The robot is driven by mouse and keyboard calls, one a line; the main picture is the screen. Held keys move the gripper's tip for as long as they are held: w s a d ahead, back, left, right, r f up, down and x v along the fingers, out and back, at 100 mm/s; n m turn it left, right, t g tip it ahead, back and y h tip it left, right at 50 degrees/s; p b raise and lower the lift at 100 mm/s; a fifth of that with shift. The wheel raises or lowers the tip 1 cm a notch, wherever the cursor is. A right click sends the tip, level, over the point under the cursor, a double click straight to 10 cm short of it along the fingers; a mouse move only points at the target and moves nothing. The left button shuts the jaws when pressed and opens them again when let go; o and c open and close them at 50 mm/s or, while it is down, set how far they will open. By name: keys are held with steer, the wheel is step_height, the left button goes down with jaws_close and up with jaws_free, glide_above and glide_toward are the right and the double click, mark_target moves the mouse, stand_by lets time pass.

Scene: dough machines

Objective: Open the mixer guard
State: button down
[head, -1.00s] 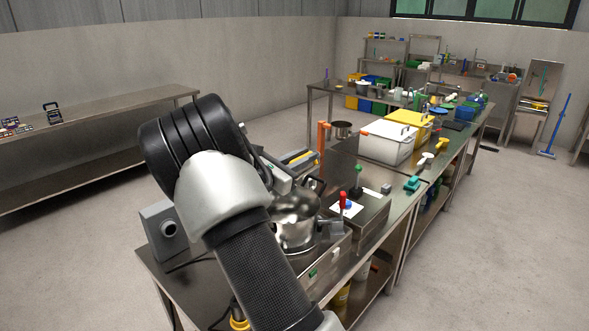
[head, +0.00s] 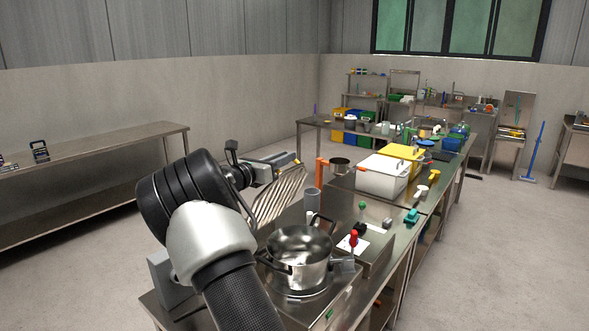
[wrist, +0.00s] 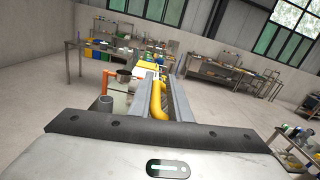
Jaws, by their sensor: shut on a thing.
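The mixer guard (head: 283,194), a slatted metal grille, stands steeply raised behind and above the mixer bowl (head: 300,262). The bowl is steel, its mouth uncovered. My gripper (head: 282,162) is at the guard's upper edge, left of the bowl and well above it. In the wrist view my gripper (wrist: 160,78) has its two grey fingers on either side of a yellow handle (wrist: 157,100) and is shut on it. Most of the handle is hidden in the head view. My arm covers the mixer's left side.
An orange post (head: 321,172) and a white bin (head: 382,175) are farther back on the bench. The floor on the left is open.

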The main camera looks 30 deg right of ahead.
steer(key=w+a+n, duration=0.3)
steer(key=w+n, duration=0.1)
steer(key=w, duration=0.5)
steer(key=shift+a+f, duration=0.35)
steer(key=c, duration=1.8)
jaws_free()
steer(key=shift+f, duration=0.1)
steer(key=shift+a, duration=0.1)
steer(key=shift+r+b+v, duration=0.3)
steer(key=shift+b+v, duration=0.15)
steer(key=shift+v, duration=2.35)
steer(key=shift+r+b+v, duration=0.3)
steer(key=shift+b+v, duration=0.2)
steer(key=shift+v, duration=2.35)
steer(key=shift+r+b+v, duration=0.3)
steer(key=shift+b+v, duration=0.15)
steer(key=shift+v, duration=2.35)
